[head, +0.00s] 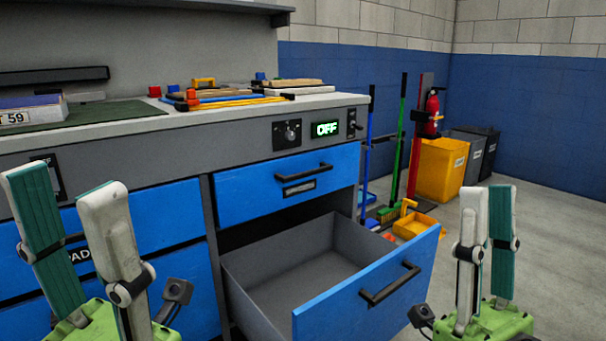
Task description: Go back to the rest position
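My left gripper (62,185) is at the lower left, in front of the blue cabinet. Its two fingers stand apart with nothing between them, so it is open. My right gripper (488,190) is at the lower right, in front of the grey floor and right of the open drawer. The teal inner pad of its far finger shows beside the near finger, so it looks open and empty. Both grippers point upward and touch nothing that I can see.
The worktop (215,112) carries tools and boards. Brooms, a yellow bin (440,168) and an extinguisher (431,112) stand behind.

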